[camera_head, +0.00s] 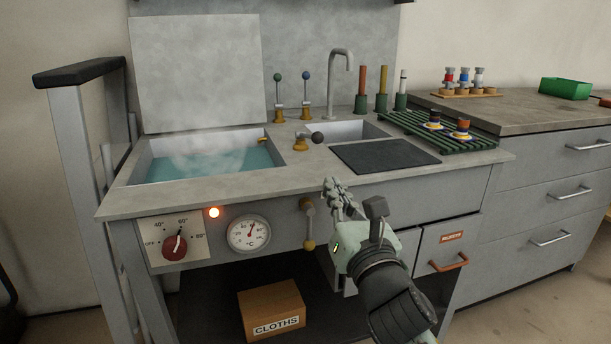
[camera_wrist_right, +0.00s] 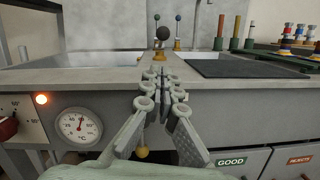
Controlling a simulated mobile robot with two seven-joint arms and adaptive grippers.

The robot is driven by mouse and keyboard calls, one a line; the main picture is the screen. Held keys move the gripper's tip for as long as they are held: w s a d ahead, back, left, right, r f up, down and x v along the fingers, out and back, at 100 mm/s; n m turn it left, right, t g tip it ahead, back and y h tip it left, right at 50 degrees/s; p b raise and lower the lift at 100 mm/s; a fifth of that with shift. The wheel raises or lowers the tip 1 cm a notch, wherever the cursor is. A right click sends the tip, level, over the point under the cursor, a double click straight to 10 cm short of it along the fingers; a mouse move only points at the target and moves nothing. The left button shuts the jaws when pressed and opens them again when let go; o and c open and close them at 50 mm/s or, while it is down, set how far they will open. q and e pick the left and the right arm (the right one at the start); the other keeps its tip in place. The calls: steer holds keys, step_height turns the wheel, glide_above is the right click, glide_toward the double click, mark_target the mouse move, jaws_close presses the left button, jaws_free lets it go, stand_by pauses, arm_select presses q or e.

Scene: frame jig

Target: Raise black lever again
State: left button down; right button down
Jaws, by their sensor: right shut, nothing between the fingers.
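The black lever (camera_head: 317,137) has a black ball knob and a brass base on the counter, between the water basin and the small sink. Its knob leans low toward the right in the head view. In the right wrist view the black knob (camera_wrist_right: 162,33) shows just beyond the fingertips. My right gripper (camera_head: 334,184) is shut and empty in front of the counter's front edge, nearer than the lever and apart from it. The gripper also shows in the right wrist view (camera_wrist_right: 160,76). My left gripper is out of view.
Green (camera_head: 278,90) and blue (camera_head: 304,88) knobbed levers stand upright behind, near the tap (camera_head: 336,75). The steaming basin (camera_head: 205,162) lies left. A dark mat (camera_head: 384,156) and green rack (camera_head: 440,130) lie right. A yellow-knobbed lever (camera_head: 308,230) hangs on the front panel.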

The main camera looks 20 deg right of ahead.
mark_target(318, 174)
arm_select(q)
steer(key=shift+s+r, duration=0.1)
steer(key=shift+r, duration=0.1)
arm_select(e)
steer(key=shift+s+r, duration=0.15)
steer(key=shift+r, duration=0.05)
steer(key=w, duration=0.3)
steer(key=w+r, duration=0.1)
steer(key=w, duration=0.5)
steer(key=shift+r, duration=0.25)
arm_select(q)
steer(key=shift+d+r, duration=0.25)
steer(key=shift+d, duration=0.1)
arm_select(e)
steer(key=shift+w, duration=0.45)
steer(key=shift+r, duration=0.1)
